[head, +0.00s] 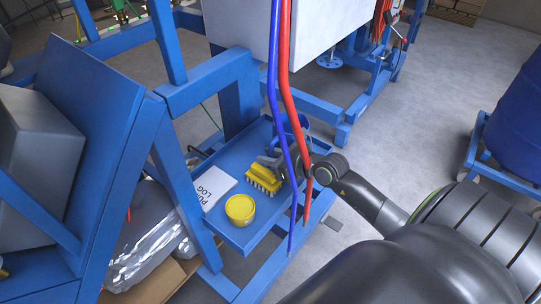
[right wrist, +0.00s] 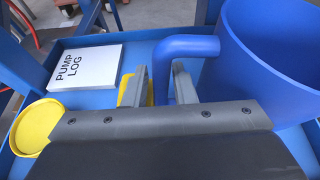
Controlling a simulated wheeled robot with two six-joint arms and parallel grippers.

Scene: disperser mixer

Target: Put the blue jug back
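The blue jug (right wrist: 270,50) is large in the right wrist view, with its bent handle (right wrist: 188,46) reaching left from its wall. In the head view the jug (head: 303,122) is partly hidden behind the hoses, at the far right part of the blue tray (head: 243,235). My right gripper (right wrist: 160,85) has one finger on each side of the handle; whether the fingers press on it is not clear. In the head view this gripper (head: 277,162) is low over the tray, beside the yellow brush. My left gripper is not in view.
The tray also holds a yellow brush (head: 264,178), a round yellow tub (head: 240,208) and a white pump log (head: 213,187). A blue hose (head: 273,80) and a red hose (head: 284,75) hang in front of the jug and my right wrist. Blue frame posts stand left.

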